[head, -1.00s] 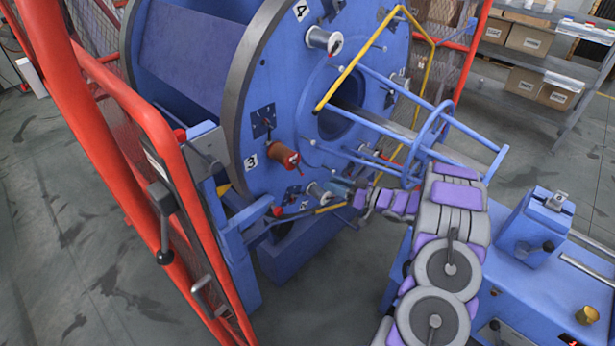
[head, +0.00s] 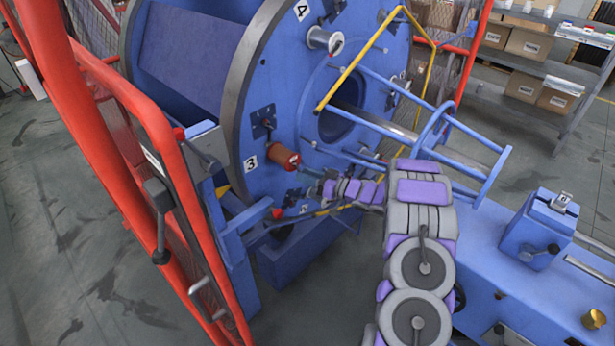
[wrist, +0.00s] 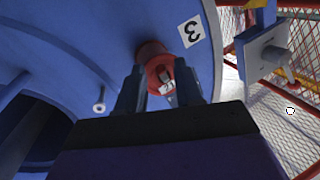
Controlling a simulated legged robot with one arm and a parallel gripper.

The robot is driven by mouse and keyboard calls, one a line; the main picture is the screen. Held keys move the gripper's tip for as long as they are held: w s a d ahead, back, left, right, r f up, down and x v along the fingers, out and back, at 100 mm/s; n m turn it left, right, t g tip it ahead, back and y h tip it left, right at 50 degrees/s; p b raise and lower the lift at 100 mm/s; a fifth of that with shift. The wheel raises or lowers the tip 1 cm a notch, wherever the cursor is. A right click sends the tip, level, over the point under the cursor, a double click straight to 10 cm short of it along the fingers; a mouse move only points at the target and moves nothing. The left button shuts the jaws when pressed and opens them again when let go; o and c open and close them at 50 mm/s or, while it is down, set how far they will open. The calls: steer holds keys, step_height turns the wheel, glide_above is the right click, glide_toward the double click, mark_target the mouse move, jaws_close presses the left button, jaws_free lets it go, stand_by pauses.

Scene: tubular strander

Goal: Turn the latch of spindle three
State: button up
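Spindle three carries a red-brown spool (head: 283,157) on the blue disc, beside the label "3" (head: 250,162). In the wrist view the red spool (wrist: 153,54) points toward me, below its label (wrist: 191,31). A small pale latch (wrist: 167,87) shows at the centre of the spool's red end. My gripper (head: 308,170) is at the spool's front end in the head view. In the wrist view my gripper (wrist: 160,88) has its two dark fingers apart, one on each side of the latch. I cannot tell whether they touch it. The fingers hide part of the spool's end.
A yellow bar (head: 362,58) and a blue tubular cage (head: 440,135) stand right of the spool. A red mesh guard (head: 170,180) stands at the left. A blue bench (head: 490,265) lies at the right.

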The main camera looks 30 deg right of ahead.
jaws_close()
stand_by(0.3)
steer(key=shift+w+a+f+n+t+y+p, duration=0.1)
steer(key=shift+w+f+n+t+y, duration=0.15)
steer(key=shift+t+y, duration=0.25)
steer(key=shift+w+f+n+t+y+p, duration=0.2)
steer(key=shift+f+n+t+y, duration=0.1)
steer(key=shift+t+y, duration=0.2)
steer(key=shift+w+a+f+n+t+y+p, duration=0.1)
steer(key=shift+w+f+n+t+y, duration=0.15)
steer(key=shift+t+y, duration=0.25)
steer(key=shift+o, duration=0.4)
jaws_free()
steer(key=shift+s, duration=0.1)
steer(key=p+v, duration=0.2)
steer(key=v, duration=1.5)
steer(key=shift+d+f+p, duration=0.15)
steer(key=shift+f+p, duration=0.1)
steer(key=shift+p, duration=0.1)
